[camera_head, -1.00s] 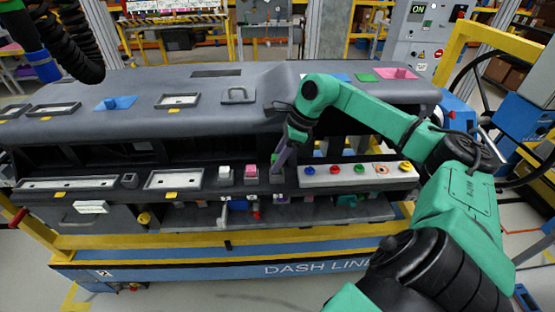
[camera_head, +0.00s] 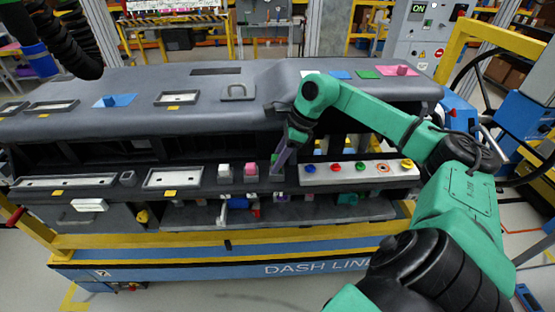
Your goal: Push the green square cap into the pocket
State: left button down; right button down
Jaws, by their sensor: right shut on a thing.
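The green square cap (camera_head: 274,159) shows as a small green patch at the tip of my right gripper (camera_head: 280,163), over the narrow dark ledge. My right gripper points down and is shut on the cap, and its fingers hide much of it. The pocket lies at or just under the fingertips; I cannot see its opening or tell how deep the cap sits. A pink cap (camera_head: 251,169) and a white cap (camera_head: 224,170) sit in pockets just left of the gripper. My left gripper is out of the frame.
A pale panel (camera_head: 345,172) with several coloured buttons lies right of the gripper. The dark dashboard top (camera_head: 150,120) overhangs behind the ledge. A lower shelf (camera_head: 330,212) with small parts is below. A yellow rail (camera_head: 180,241) runs along the front.

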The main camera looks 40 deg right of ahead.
jog(key=shift+f, duration=0.3)
jog(key=c, duration=0.5)
grip_release()
jog(key=shift+c, duration=0.2)
jog(key=shift+d+r+b, duration=0.2)
jog(key=shift+r+b, duration=0.2)
jog(key=p+v, duration=0.1)
jog(key=v, duration=1.2)
jog(key=shift+s+r, duration=0.25)
jog(key=shift+r, duration=0.05)
